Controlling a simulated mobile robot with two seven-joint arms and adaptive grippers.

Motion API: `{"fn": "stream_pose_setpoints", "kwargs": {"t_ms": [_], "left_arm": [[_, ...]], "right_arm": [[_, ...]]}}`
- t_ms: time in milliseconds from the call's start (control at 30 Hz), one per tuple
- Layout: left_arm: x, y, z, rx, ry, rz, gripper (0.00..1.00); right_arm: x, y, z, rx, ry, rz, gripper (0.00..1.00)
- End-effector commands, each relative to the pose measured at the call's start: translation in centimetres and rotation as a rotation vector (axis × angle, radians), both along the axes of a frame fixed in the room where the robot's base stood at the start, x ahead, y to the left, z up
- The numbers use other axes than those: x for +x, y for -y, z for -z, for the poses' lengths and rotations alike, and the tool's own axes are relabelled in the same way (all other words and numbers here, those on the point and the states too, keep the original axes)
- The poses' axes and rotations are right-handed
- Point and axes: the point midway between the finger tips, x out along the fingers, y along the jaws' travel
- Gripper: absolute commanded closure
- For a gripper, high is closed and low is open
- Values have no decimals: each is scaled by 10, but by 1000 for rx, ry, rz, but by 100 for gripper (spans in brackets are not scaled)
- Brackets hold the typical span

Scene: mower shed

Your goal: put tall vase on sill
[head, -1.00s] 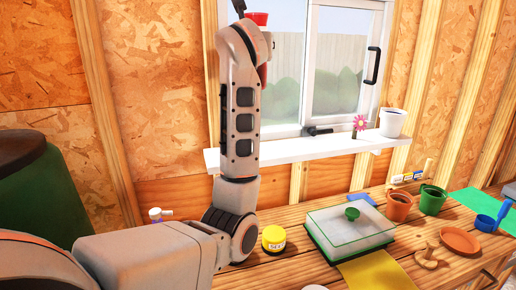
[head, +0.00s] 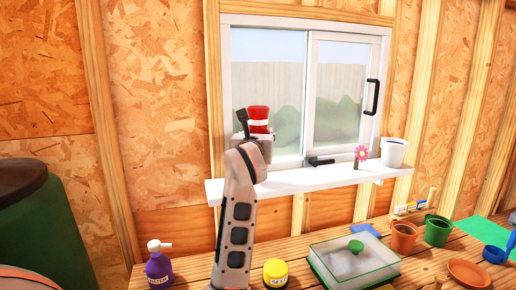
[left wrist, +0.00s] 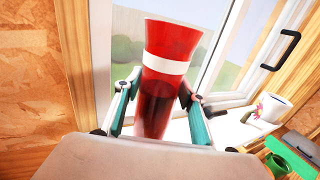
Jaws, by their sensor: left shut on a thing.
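The tall vase (head: 258,116) is red with a white band and stands upright at the left part of the window. In the left wrist view the vase (left wrist: 172,45) is between the two fingers of my left gripper (left wrist: 157,103), which is shut on it. In the head view my left gripper (head: 244,140) is behind my arm, above the left end of the white sill (head: 290,183). The vase's base is hidden there, so I cannot tell whether it touches the sill. My right gripper is not in view.
A pink flower (head: 361,153) and a white pot (head: 393,152) stand on the right part of the sill. The sill's middle is clear apart from the window latch above it. The bench below holds a purple bottle (head: 159,266), a yellow jar (head: 275,273) and a clear-lidded tray (head: 355,262).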

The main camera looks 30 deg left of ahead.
Motion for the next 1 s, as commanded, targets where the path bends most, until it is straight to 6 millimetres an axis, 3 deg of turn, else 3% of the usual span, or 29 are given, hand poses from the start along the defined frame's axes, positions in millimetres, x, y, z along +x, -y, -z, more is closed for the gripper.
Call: {"fn": "stream_pose_setpoints", "kwargs": {"t_ms": [400,833,867,900,933,1000], "left_arm": [[-1,0,37,3,3,-1,99],[-1,-1,42,3,5,-2,99],[0,-1,44,1,2,-1,58],[0,0,44,0,1,-1,47],[0,0,43,0,1,-1,44],[0,0,43,0,1,-1,44]], "right_arm": [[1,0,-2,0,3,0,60],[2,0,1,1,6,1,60],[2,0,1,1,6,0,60],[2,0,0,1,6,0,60],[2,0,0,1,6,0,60],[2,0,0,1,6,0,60]]}}
